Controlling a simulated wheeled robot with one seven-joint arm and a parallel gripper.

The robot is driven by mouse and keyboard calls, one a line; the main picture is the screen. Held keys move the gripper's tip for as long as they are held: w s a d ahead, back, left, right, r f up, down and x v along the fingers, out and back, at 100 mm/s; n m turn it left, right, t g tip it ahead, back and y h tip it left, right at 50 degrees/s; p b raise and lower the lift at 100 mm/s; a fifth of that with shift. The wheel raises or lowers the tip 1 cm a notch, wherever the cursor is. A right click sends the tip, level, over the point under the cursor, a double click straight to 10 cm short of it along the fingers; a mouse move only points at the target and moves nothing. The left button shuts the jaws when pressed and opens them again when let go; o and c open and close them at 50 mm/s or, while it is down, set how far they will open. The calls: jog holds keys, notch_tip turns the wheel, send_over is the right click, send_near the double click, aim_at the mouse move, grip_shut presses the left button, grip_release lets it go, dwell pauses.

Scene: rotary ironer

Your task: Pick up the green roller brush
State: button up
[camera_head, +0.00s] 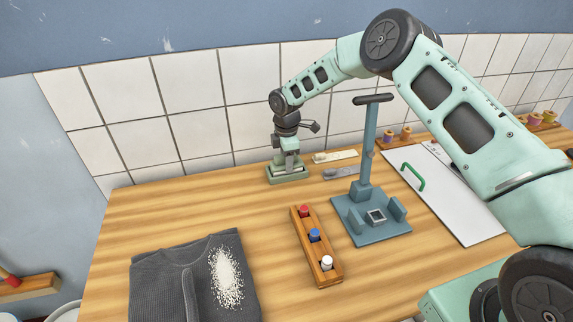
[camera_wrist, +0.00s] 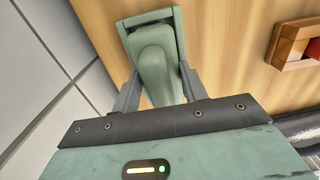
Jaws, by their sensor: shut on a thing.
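The green roller brush (camera_head: 288,176) is at the back of the wooden table, close to the tiled wall. It looks upright, on or just above the tabletop; I cannot tell which. My gripper (camera_head: 288,163) points down from above and is shut on the brush. In the wrist view, the brush (camera_wrist: 154,48) shows its rounded green grip between the two grey fingers of my gripper (camera_wrist: 160,88). Its rectangular green frame extends beyond the fingers. The underside of the brush is hidden.
A blue-grey stand (camera_head: 372,215) and a wooden rack (camera_head: 318,252) with small bottles stand nearer. A dark garment (camera_head: 180,280) with white grains lies front left. The table left of the brush is clear.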

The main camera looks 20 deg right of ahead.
jog(key=shift+r, duration=0.15)
notch_tip(320, 180, up, 10)
jog(key=b, duration=0.3)
jog(key=shift+b, duration=0.3)
jog(key=shift+o, duration=0.9)
jog(key=shift+s, duration=0.1)
